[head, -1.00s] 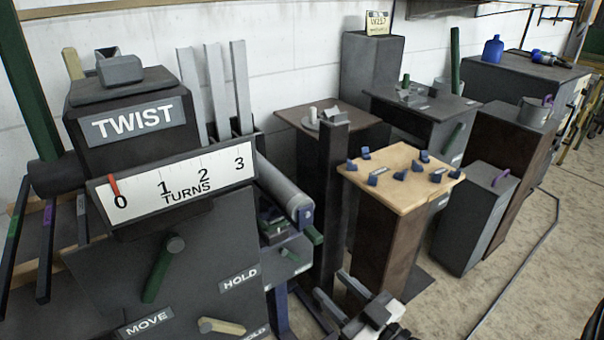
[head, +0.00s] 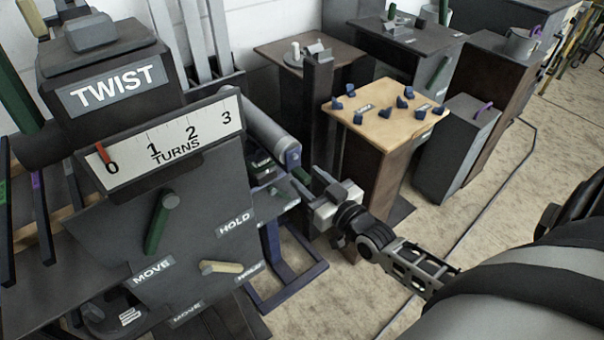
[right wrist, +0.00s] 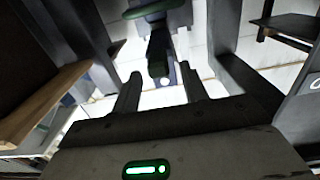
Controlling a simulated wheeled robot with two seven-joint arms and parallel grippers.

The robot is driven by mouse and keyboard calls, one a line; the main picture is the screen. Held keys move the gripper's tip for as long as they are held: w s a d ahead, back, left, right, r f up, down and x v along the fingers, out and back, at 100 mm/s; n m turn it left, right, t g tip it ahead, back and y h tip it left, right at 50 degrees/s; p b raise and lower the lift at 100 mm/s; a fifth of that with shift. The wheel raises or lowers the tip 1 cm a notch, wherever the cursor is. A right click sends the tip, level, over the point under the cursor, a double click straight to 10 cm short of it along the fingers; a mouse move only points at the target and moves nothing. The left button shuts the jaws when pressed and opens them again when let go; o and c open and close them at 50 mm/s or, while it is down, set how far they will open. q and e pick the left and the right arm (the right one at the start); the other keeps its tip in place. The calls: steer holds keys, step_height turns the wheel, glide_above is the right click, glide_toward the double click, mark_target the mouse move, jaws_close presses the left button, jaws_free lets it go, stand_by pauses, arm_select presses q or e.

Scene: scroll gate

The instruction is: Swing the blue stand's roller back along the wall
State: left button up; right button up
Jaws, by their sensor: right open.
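The blue stand (head: 294,290) stands on the floor right of the TWIST machine. Its grey roller (head: 270,137) slants from the upper left toward me and has a blue end cap (head: 293,157). A green handle (head: 302,175) shows just below that end. My right gripper (head: 318,188) is just right of the handle, with its fingers toward it. I cannot tell whether anything touches. My left gripper is out of view.
The TWIST machine (head: 215,190) with its turns scale fills the left. A dark post (head: 317,95) stands close behind my right gripper. A wood-topped pedestal (head: 375,93) with blue pieces is to the right. Open floor (head: 470,190) lies farther right.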

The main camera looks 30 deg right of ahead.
steer(key=w, duration=0.2)
steer(key=shift+w+a, duration=0.1)
steer(key=shift+w, duration=0.45)
